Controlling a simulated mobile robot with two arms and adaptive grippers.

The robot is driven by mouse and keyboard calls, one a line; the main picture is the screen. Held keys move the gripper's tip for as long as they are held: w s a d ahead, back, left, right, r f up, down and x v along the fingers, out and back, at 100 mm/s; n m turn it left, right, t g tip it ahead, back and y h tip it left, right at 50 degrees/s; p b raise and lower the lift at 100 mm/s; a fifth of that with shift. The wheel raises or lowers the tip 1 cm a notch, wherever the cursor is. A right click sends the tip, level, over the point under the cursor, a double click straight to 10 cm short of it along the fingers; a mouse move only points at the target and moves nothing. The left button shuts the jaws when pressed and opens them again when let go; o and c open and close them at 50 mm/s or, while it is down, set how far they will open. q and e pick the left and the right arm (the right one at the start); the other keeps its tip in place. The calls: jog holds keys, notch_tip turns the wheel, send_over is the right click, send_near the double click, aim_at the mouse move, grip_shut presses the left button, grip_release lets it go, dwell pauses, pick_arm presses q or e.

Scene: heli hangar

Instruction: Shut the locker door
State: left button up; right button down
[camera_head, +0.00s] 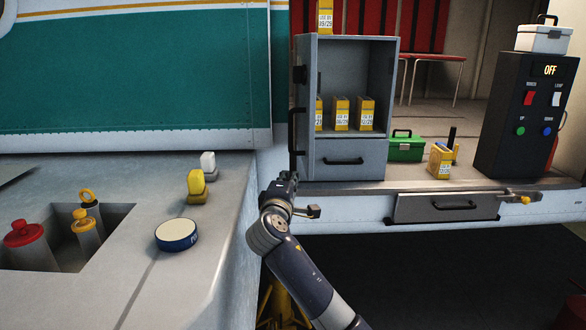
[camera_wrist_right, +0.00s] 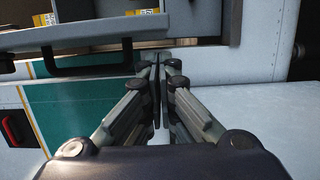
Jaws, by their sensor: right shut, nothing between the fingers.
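The grey locker (camera_head: 351,153) stands on the counter at the back, with its upper compartment open to view. Its door (camera_head: 299,100) is swung open at the left side and shows nearly edge-on, with a dark upright handle (camera_head: 292,131). My right gripper (camera_head: 287,180) is at the door's lower end, just below the handle; I cannot tell whether it touches the door. In the right wrist view the gripper (camera_wrist_right: 161,62) is shut and empty, with a dark bar handle (camera_wrist_right: 90,62) close to its left. My left gripper is out of view.
Yellow boxes (camera_head: 341,113) stand inside the locker, and another (camera_head: 325,17) is on top. A green case (camera_head: 406,147) and a dark control box (camera_head: 525,115) stand to the right. The left worktop holds a round blue-and-white tin (camera_head: 176,235).

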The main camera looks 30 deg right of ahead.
jog(key=shift+p+x, duration=0.45)
jog(key=shift+x, duration=2.45)
